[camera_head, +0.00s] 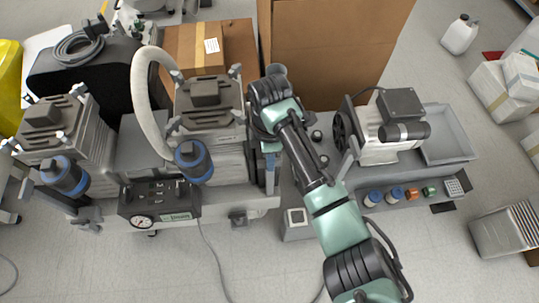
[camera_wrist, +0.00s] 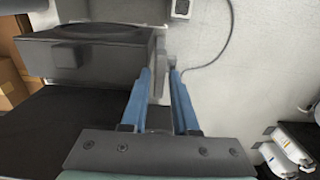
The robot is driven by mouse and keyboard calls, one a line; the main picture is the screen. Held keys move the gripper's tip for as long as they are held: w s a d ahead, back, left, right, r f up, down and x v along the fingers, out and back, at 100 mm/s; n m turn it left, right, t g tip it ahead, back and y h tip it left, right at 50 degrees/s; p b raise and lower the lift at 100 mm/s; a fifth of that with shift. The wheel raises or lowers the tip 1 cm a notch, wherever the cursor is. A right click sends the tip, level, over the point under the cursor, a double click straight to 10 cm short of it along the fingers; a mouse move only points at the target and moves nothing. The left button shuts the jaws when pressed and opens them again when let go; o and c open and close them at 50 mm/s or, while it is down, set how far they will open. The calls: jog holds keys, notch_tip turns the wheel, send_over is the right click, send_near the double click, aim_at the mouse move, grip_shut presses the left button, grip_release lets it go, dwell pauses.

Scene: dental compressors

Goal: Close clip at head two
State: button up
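The compressor unit has two finned grey heads: a left head (camera_head: 60,130) and a right head (camera_head: 210,110), each with a blue-banded cylinder at its front. Small pale clips show at the corners of the heads; which one is the task's clip, and whether it is closed, I cannot tell. My gripper (camera_head: 270,165) points down just right of the right head. In the wrist view its blue fingers (camera_wrist: 161,72) are apart, with a narrow gap. A thin grey part (camera_wrist: 157,82) shows near the gap; whether the fingers touch it is unclear. A dark grey block (camera_wrist: 90,52) is close on the left.
A control box with a gauge (camera_head: 158,201) sits at the compressor's front. A second machine with a grey tray (camera_head: 448,135) stands to the right. Cardboard boxes (camera_head: 335,50) rise behind my arm. A pale hose (camera_head: 143,100) arches between the heads. The front floor is mostly clear.

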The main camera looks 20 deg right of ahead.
grip_shut()
jog(key=shift+r+p, duration=0.15)
jog(key=shift+p, duration=0.3)
jog(key=m+p, duration=0.3)
jog(key=shift+a+r+p, duration=0.1)
jog(key=shift+r+p, duration=0.05)
jog(key=shift+p, duration=0.15)
jog(key=m+p, duration=0.3)
jog(key=m, duration=0.1)
jog(key=shift+m+p, duration=0.3)
jog(key=shift+p, duration=0.1)
jog(key=m+p, duration=0.2)
jog(key=m, duration=0.3)
jog(key=shift+f, duration=0.2)
jog(key=m+p, duration=0.1)
jog(key=m, duration=0.4)
jog(key=shift+p, duration=0.35)
jog(key=shift+m, duration=0.3)
jog(key=shift+o, duration=1.9)
grip_release()
